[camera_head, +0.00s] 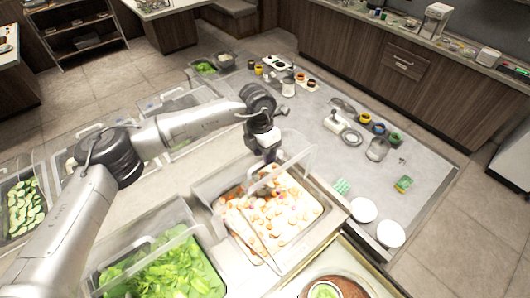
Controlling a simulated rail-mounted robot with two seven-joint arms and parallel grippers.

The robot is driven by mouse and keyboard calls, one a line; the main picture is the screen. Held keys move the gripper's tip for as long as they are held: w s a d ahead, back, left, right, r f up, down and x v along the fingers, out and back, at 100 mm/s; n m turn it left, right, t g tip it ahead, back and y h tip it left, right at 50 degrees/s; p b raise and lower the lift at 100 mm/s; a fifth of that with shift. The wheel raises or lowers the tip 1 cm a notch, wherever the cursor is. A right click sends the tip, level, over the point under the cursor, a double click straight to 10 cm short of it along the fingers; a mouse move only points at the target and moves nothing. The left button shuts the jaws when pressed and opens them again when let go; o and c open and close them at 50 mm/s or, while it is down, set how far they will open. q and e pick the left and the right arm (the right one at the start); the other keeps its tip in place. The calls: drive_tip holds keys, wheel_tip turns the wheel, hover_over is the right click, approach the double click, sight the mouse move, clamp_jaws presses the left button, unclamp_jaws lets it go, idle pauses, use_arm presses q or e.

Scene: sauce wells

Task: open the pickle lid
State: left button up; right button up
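My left arm reaches in from the left, and its gripper (268,158) is over the far side of a bin of pale and orange chopped pieces (325,212). A clear lid (297,160) stands tilted up on that bin, right beside the gripper. The fingers are small and dark, so I cannot tell whether they are open, shut or touching the lid. Green round slices that look like pickles or cucumber (22,208) lie in a bin at the left edge, away from the gripper. My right gripper is not in view.
A lettuce bin with a clear lid (145,240) stands at the front left. More clear-lidded bins line the far left side. The grey counter (330,165) at right holds jars, small sauce cups and two white plates (363,209). A round dish stands at the bottom edge.

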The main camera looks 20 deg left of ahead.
use_arm(q)
drive_tip(key=shift+d+f, duration=0.1)
drive_tip(key=shift+f, duration=0.55)
clamp_jaws()
